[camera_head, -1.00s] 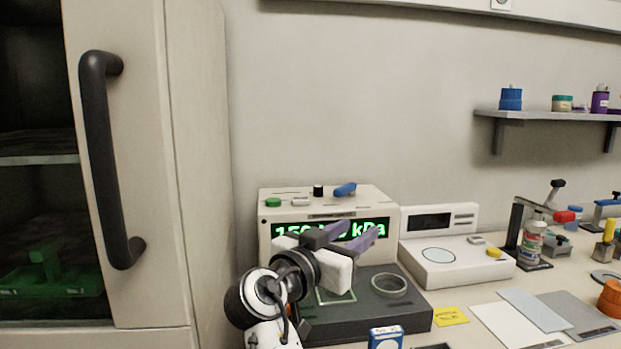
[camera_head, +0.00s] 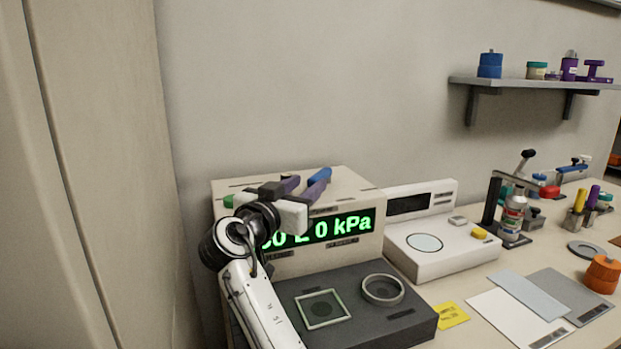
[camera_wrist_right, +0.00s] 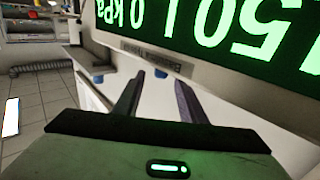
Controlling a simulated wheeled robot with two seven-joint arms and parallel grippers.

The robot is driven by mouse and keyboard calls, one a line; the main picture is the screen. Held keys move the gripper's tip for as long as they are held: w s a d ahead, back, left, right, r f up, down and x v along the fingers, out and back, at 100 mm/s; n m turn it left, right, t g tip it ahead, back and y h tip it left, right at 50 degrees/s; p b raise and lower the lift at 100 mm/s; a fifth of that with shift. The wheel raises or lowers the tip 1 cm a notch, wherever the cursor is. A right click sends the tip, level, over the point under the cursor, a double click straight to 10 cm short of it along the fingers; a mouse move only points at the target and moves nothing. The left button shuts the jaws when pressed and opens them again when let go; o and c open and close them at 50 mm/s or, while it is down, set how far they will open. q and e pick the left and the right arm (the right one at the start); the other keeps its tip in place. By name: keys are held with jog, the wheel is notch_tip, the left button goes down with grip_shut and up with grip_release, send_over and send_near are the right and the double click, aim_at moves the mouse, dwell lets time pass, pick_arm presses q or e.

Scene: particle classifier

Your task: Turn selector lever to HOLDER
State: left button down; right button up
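The blue selector lever (camera_head: 320,174) sits on top of the beige unit (camera_head: 350,187) with the green display. My right gripper (camera_head: 303,184) is in front of the unit's top edge, its two purple-grey fingers apart. In the head view the right-hand finger overlaps the lever's near end; I cannot tell whether they touch. The fingers also show spread in the right wrist view (camera_wrist_right: 158,98), with nothing clearly held between them. The gripper hides part of the display and most of the top controls; a green button (camera_head: 228,201) shows at left. The HOLDER label is not readable. My left gripper is out of view.
The unit's dark base holds a square frame (camera_head: 323,309) and a ring (camera_head: 383,289). A white scale (camera_head: 440,252) stands close on the right. A beige cabinet (camera_head: 95,150) is at left. A shelf (camera_head: 530,82) with small containers hangs at right. Space above the unit is clear.

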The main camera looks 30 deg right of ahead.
aim_at(311, 181)
jog(key=shift+x, duration=1.75)
grip_shut()
